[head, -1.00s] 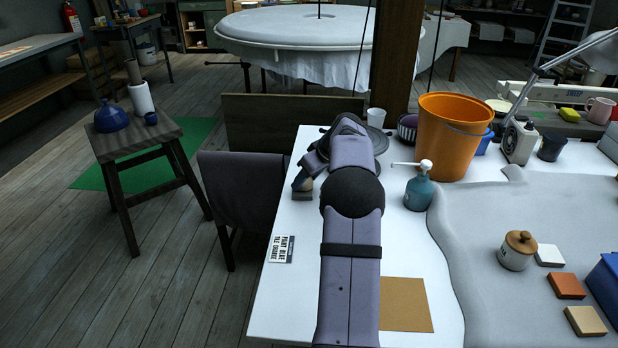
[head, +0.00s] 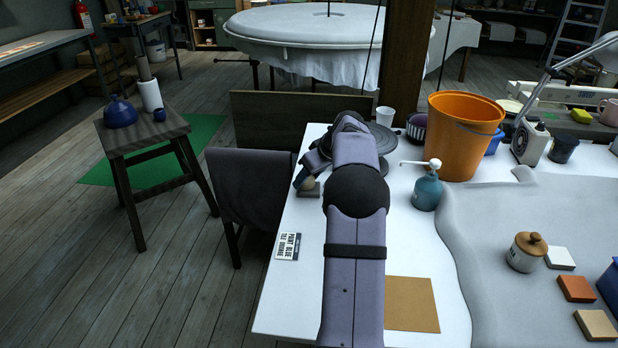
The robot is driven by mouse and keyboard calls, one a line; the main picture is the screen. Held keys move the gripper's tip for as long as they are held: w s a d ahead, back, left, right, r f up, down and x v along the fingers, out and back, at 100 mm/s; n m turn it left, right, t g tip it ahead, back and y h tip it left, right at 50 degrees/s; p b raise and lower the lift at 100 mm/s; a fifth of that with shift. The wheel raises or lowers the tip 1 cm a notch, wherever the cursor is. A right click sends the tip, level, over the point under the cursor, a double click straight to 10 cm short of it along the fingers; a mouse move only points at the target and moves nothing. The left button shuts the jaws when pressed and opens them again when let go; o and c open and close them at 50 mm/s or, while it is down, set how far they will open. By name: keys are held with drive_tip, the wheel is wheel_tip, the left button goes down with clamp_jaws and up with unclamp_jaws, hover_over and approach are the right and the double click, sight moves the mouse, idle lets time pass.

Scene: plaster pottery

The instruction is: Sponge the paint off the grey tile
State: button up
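My arm reaches away from the camera, and its wrist bends left and down at the table's left edge. My gripper (head: 306,178) is small and dark there, and its fingers are mostly hidden. A small rounded tan thing (head: 309,184) shows at its tip, just above or on a flat grey-brown block (head: 308,192). I cannot tell whether the tan thing is a sponge in my grip, or whether the block is the grey tile. No paint can be made out. White (head: 559,258), terracotta (head: 577,288) and tan (head: 597,324) tiles lie at the right.
An orange bucket (head: 458,140), a blue pump bottle (head: 427,190) and a lidded jar (head: 526,252) stand on the table. A grey cloth (head: 490,215) covers its right part. A printed card (head: 288,246) and a brown board (head: 412,304) lie flat near the front. A yellow block (head: 581,116) is at back right.

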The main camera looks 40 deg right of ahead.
sight(314, 184)
drive_tip(key=shift+s+a+f+b, duration=0.1)
drive_tip(key=shift+s+a+b, duration=0.45)
drive_tip(key=shift+b, duration=0.2)
drive_tip(key=shift+s+d+b, duration=0.25)
drive_tip(key=shift+s+b, duration=0.2)
drive_tip(key=shift+s, duration=0.3)
drive_tip(key=shift+d, duration=0.1)
drive_tip(key=shift+s+d+p, duration=0.15)
drive_tip(key=shift+d+p, duration=0.35)
drive_tip(key=shift+d, duration=0.15)
drive_tip(key=shift+w+d+p, duration=0.15)
drive_tip(key=shift+w+p, duration=0.05)
drive_tip(key=shift+p, duration=0.15)
drive_tip(key=shift+w+d, duration=0.1)
drive_tip(key=shift+d, duration=0.05)
drive_tip(key=shift+w+d+p, duration=0.2)
drive_tip(key=shift+w+p, duration=0.05)
drive_tip(key=shift+p, duration=0.3)
